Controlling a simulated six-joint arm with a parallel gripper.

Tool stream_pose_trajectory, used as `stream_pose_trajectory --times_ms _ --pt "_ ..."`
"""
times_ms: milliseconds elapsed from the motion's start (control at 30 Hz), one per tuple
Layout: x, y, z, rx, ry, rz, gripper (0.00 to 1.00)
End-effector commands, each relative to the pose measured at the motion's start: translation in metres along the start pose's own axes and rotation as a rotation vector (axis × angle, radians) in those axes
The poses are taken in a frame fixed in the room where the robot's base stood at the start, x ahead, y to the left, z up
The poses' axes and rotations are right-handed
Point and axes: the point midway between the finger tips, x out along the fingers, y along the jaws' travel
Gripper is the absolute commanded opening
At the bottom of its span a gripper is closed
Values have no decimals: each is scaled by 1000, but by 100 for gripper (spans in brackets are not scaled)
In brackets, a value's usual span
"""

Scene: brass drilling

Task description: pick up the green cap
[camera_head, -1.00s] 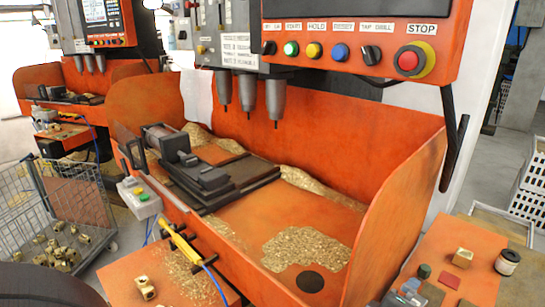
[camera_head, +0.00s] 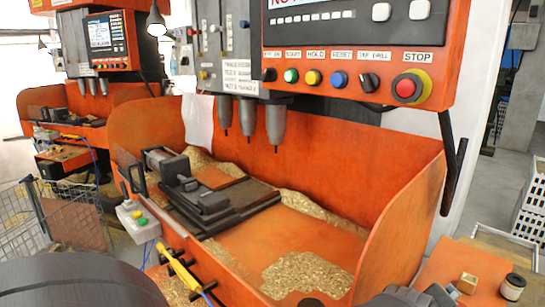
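The orange side table (camera_head: 440,262) is at the lower right of the head view, cut off by the bottom edge. Dark shapes (camera_head: 408,297) at its left end seem to be part of my gripper; its fingers are not clear, and I cannot tell whether it is open or shut. I cannot make out the green cap for certain now. The place where it stood is at the bottom edge, among these dark shapes.
A small brass block (camera_head: 467,284) and a dark-lidded jar (camera_head: 513,287) stand on the side table. The orange drill tray (camera_head: 400,200) with brass chips (camera_head: 305,273) and a vise (camera_head: 205,195) lies to the left. White crates (camera_head: 530,210) stand at the far right.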

Motion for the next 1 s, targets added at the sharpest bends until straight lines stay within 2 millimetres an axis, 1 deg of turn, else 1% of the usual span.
stream_pose_trajectory --times_ms 467,500,567,700,733,1000 --pt "0 0 0 -2 1 1 100" --pt "0 0 0 -2 1 1 98" --pt "0 0 0 -2 1 1 86" --pt "0 0 0 -2 1 1 59" --pt "0 0 0 -2 1 1 55" --pt "1 0 0 1 -1 -1 55"
